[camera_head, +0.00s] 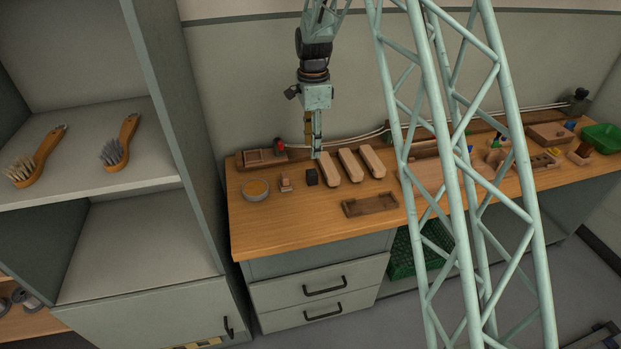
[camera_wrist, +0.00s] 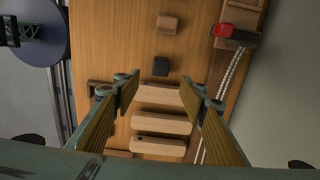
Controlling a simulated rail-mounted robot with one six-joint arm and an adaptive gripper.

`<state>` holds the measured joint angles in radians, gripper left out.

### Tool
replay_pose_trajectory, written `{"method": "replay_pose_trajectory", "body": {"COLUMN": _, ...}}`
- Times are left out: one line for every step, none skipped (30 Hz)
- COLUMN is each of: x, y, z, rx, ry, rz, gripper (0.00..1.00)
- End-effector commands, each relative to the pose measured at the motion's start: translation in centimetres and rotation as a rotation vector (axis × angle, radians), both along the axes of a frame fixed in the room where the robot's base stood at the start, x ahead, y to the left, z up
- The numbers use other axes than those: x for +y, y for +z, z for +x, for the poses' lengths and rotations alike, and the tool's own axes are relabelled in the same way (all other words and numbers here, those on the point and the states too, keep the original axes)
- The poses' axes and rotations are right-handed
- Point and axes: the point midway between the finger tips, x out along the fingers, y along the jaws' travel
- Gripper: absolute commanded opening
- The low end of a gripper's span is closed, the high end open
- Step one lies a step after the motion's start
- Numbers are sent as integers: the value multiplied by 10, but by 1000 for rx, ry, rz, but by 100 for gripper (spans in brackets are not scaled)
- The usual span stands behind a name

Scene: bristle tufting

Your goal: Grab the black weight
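The black weight (camera_head: 311,177) is a small dark block standing on the wooden workbench, left of a row of wooden brush blocks. It also shows in the wrist view (camera_wrist: 161,66), ahead of the fingertips and roughly midway between them. My gripper (camera_head: 314,150) hangs pointing down near the weight and appears above bench height. In the wrist view my gripper (camera_wrist: 168,90) is open, with its two fingers wide apart and nothing between the tips. The weight is not touched by the fingers.
Wooden brush blocks (camera_head: 349,165) lie close right of the weight. A small wooden piece (camera_head: 286,184) and a round bowl (camera_head: 255,190) are on its left. A wooden tray (camera_head: 370,204) lies in front. A red-topped item (camera_head: 280,146) and cable are behind. My lattice column crosses the head view.

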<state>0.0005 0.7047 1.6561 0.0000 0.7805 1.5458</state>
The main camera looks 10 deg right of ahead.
Motion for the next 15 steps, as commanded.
{"method": "replay_pose_trajectory", "body": {"x": 0, "y": 0, "z": 0, "rx": 0, "ry": 0, "rz": 0, "gripper": 39}}
{"method": "replay_pose_trajectory", "body": {"x": 0, "y": 0, "z": 0, "rx": 0, "ry": 0, "rz": 0, "gripper": 39}}
{"method": "replay_pose_trajectory", "body": {"x": 0, "y": 0, "z": 0, "rx": 0, "ry": 0, "rz": 0, "gripper": 39}}
{"method": "replay_pose_trajectory", "body": {"x": 0, "y": 0, "z": 0, "rx": 0, "ry": 1, "rz": 0, "gripper": 39}}
{"method": "replay_pose_trajectory", "body": {"x": 0, "y": -1, "z": 0, "rx": 0, "ry": 1, "rz": 0, "gripper": 39}}
{"method": "replay_pose_trajectory", "body": {"x": 0, "y": -1, "z": 0, "rx": 0, "ry": 1, "rz": 0, "gripper": 39}}
{"method": "replay_pose_trajectory", "body": {"x": 0, "y": -2, "z": 0, "rx": 1, "ry": 1, "rz": 0, "gripper": 39}}
{"method": "replay_pose_trajectory", "body": {"x": 0, "y": -3, "z": 0, "rx": 1, "ry": 1, "rz": 0, "gripper": 39}}
{"method": "replay_pose_trajectory", "body": {"x": 0, "y": -6, "z": 0, "rx": 1, "ry": 1, "rz": 0, "gripper": 39}}
{"method": "replay_pose_trajectory", "body": {"x": 0, "y": -8, "z": -1, "rx": 1, "ry": 1, "rz": 0, "gripper": 39}}
{"method": "replay_pose_trajectory", "body": {"x": 0, "y": -10, "z": -1, "rx": 2, "ry": 1, "rz": 0, "gripper": 39}}
{"method": "replay_pose_trajectory", "body": {"x": 0, "y": -14, "z": -1, "rx": 2, "ry": 1, "rz": 0, "gripper": 39}}
{"method": "replay_pose_trajectory", "body": {"x": 0, "y": -17, "z": -1, "rx": 3, "ry": 1, "rz": 0, "gripper": 39}}
{"method": "replay_pose_trajectory", "body": {"x": 0, "y": -20, "z": -1, "rx": 3, "ry": 1, "rz": 0, "gripper": 39}}
{"method": "replay_pose_trajectory", "body": {"x": 0, "y": -25, "z": 0, "rx": 2, "ry": 1, "rz": 0, "gripper": 39}}
